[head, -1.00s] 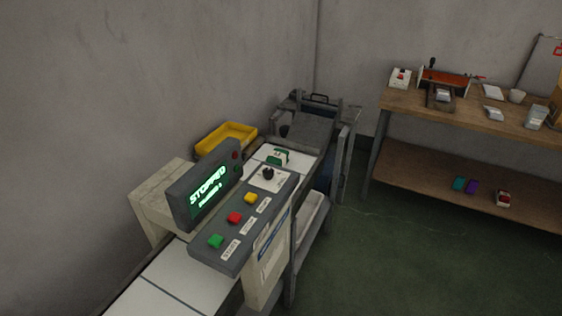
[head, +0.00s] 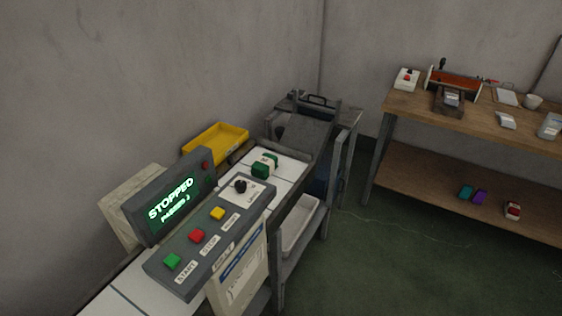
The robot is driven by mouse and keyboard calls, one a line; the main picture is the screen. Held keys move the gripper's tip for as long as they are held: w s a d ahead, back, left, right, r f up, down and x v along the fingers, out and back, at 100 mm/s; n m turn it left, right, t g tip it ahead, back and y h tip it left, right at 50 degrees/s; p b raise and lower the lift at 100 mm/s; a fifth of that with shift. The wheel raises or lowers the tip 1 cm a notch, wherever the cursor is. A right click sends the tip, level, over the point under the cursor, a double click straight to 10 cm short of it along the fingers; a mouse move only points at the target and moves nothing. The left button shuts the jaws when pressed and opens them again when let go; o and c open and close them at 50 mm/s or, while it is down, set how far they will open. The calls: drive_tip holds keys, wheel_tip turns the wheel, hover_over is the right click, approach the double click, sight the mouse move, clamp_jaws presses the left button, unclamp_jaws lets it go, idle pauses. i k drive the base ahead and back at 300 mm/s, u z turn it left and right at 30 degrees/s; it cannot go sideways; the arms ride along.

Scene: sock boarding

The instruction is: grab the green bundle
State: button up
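The green bundle (head: 264,166) has a white band around it. It lies on the white conveyor surface (head: 287,170), just beyond the control panel, and nothing is holding it. My gripper is not in view.
The grey control panel (head: 208,245) stands in front of the bundle, its display (head: 171,198) reading "STOPPED". A yellow tray (head: 216,141) is behind the belt at left. A wooden workbench (head: 470,118) with tools stands at right. Green floor (head: 360,270) is open between them.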

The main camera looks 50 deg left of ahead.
sight(265, 166)
drive_tip(key=u, duration=0.05)
drive_tip(key=i, duration=2.85)
drive_tip(key=u, duration=2.65)
